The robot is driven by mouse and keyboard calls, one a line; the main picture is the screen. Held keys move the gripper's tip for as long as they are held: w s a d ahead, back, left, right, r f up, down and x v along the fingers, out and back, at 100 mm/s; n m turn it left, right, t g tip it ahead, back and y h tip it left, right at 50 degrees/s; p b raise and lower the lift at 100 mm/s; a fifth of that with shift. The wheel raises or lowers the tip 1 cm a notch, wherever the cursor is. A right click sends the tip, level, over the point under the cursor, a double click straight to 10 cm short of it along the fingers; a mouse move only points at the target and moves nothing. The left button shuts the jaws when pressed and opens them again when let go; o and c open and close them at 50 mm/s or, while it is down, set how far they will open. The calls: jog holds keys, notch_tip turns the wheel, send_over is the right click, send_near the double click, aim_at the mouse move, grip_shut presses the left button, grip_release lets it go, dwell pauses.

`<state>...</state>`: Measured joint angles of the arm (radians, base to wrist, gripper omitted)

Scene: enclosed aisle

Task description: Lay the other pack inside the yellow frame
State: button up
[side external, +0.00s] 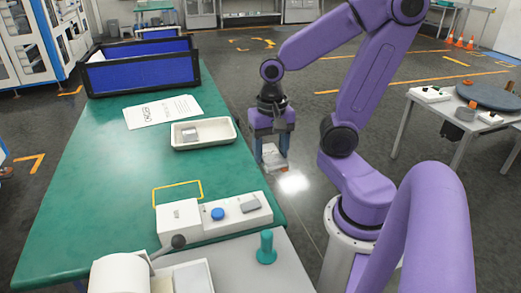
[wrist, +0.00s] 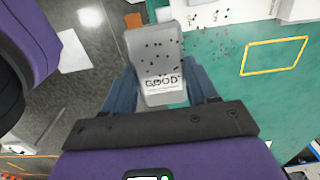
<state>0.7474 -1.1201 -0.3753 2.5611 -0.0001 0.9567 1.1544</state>
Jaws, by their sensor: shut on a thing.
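My gripper (side external: 270,148) is shut on a grey pack (wrist: 155,48), which shows below the fingers in the side view (side external: 272,160). In the wrist view the pack has dark specks and a label reading "GOOD". In the side view, the gripper appears to the right of the green table's edge, with floor behind it. The yellow frame (side external: 178,185) is a thin outline on the table and looks empty; it also shows at the right of the wrist view (wrist: 277,41). Another grey pack (side external: 190,134) lies in the cream tray (side external: 222,141).
A white control box (side external: 245,211) with a blue button stands close to the frame's near side. A printed sheet (side external: 165,111) and a blue-walled bin (side external: 140,73) are farther back. A teal peg (side external: 266,247) stands on the grey surface in front. The table left of the frame is clear.

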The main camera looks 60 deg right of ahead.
jog(key=shift+s+a+r, duration=0.15)
jog(key=shift+s+r, duration=0.25)
jog(key=shift+s, duration=0.4)
jog(key=shift+s+a+r, duration=0.1)
jog(key=shift+s+r, duration=0.25)
jog(key=shift+s, duration=0.4)
jog(key=shift+w+a+n, duration=0.3)
jog(key=shift+w+n, duration=0.15)
jog(key=shift+n, duration=0.15)
jog(key=w+a+n, duration=0.7)
jog(key=w+n, duration=0.3)
jog(key=n, duration=0.7)
send_over(177, 194)
jog(key=f, duration=0.9)
jog(key=shift+s+d, duration=0.1)
jog(key=shift+s, duration=0.2)
jog(key=shift+w+f, duration=0.15)
jog(key=shift+f, duration=0.8)
jog(key=shift+w+f, duration=0.15)
jog(key=shift+f, duration=0.8)
jog(key=shift+f, duration=0.2)
jog(key=o, duration=1.1)
